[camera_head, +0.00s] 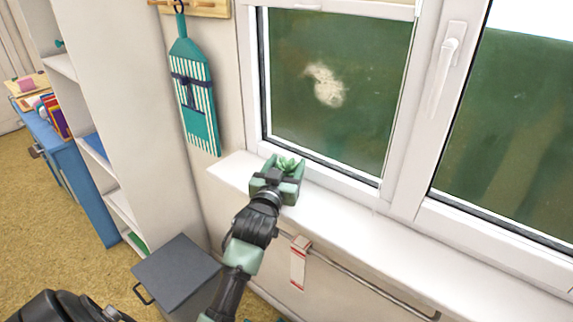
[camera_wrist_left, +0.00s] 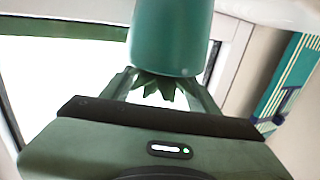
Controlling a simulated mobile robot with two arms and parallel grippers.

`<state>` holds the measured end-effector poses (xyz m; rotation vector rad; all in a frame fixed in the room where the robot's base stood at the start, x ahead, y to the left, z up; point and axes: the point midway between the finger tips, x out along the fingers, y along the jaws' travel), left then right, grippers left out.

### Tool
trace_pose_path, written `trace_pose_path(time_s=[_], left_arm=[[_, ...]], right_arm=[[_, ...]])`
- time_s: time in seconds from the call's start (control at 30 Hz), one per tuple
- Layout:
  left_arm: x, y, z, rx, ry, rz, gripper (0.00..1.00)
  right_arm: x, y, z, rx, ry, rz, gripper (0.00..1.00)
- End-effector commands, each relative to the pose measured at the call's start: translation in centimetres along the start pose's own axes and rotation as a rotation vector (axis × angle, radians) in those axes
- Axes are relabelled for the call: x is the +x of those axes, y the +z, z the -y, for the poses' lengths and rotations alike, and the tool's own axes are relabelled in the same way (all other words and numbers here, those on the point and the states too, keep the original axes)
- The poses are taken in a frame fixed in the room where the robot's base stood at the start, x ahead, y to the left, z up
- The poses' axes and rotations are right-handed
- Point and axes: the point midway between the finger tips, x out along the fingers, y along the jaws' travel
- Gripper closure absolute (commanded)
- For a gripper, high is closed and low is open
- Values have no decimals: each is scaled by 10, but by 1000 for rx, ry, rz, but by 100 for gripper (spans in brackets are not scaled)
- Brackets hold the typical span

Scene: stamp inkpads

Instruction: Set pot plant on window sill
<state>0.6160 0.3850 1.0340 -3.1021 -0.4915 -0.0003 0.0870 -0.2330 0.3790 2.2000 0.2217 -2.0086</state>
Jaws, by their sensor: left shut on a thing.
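The pot plant has green pointed leaves (camera_head: 287,163) and shows at the left part of the white window sill (camera_head: 350,225) in the head view. Its teal pot (camera_wrist_left: 172,38) fills the top middle of the left wrist view, where the picture is upside down and the leaves point downward. My left gripper (camera_head: 276,180) is shut on the pot plant, its fingers on both sides. The gripper hides most of the pot in the head view. I cannot tell whether the pot's base touches the sill. My right gripper is not in view.
The window frame (camera_head: 405,120) rises behind the sill. A striped teal hanging (camera_head: 196,100) is on the wall at left. A rail (camera_head: 360,283) with a tag (camera_head: 299,262) runs below the sill. A grey box (camera_head: 177,272) stands lower left. The sill right of the plant is clear.

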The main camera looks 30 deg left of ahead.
Motion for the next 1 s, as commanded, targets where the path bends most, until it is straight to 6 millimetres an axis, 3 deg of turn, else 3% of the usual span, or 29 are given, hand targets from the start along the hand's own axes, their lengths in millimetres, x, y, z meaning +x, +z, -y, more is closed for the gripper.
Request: trace_pose_path(time_s=[0.17,0.2,0.27,0.67,0.77,1.0], left_arm=[[0,0,0,-1,0,-5,100],[0,2,0,-1,0,0,37],[0,2,0,0,0,0,20],[-2,0,0,-1,0,0,18],[-14,1,0,-1,1,1,18],[-65,2,0,-2,0,2,18]], right_arm=[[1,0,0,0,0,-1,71],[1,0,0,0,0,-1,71],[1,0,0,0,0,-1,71],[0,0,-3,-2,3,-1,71],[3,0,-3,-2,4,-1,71],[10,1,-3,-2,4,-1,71]])
